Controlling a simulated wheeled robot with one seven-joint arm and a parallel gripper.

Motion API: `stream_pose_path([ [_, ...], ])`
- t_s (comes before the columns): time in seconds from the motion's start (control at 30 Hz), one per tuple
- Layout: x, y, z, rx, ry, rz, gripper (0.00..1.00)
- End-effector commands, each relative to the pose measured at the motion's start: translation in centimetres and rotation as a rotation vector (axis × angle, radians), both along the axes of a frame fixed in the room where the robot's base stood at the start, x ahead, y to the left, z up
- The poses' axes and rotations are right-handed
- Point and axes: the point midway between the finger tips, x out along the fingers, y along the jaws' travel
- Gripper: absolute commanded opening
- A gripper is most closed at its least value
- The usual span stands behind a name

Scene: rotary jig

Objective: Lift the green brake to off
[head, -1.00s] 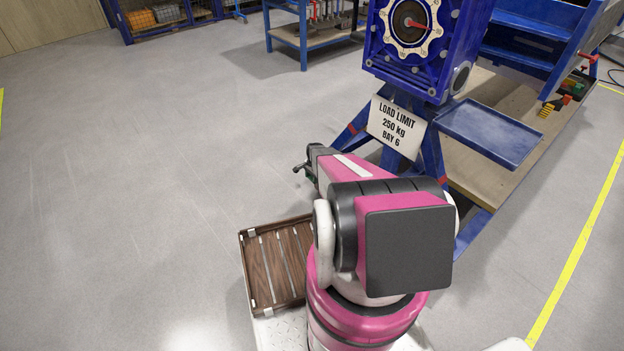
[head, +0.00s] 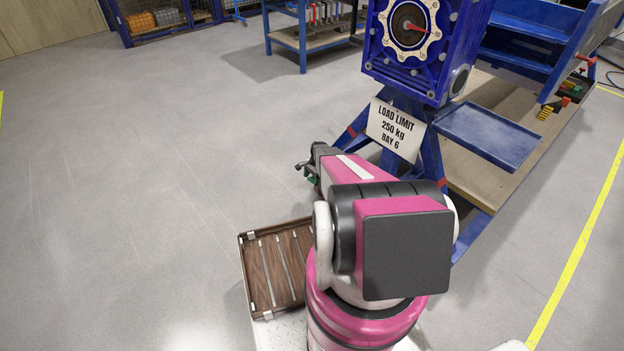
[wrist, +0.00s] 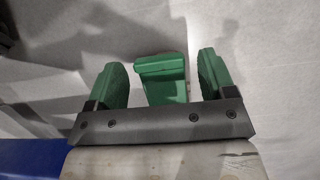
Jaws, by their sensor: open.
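The green brake (wrist: 163,80) shows in the wrist view as a blocky green piece with a flat top. It stands between the two green fingers of my gripper (wrist: 161,60). The fingers are apart, with a gap on each side of the brake, and I see no contact. In the head view my gripper (head: 305,170) is small and partly hidden behind my arm, to the left of the blue stand. The brake cannot be told apart there, and its mounting is hidden.
A blue jig (head: 405,35) with a round dial and red pointer stands on a blue frame. A load limit sign (head: 396,129) hangs close to my arm. A blue side tray (head: 487,135) juts right. Grey floor at left is clear.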

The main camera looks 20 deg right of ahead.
Motion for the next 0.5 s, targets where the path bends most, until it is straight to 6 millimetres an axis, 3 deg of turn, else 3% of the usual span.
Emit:
stream_pose_path([
  [0.17,0.1,-0.3,1.3,-0.001,-0.001,0.000,0.77],
  [0.5,0.5,-1.5,6.3,-0.001,-0.001,0.000,0.77],
])
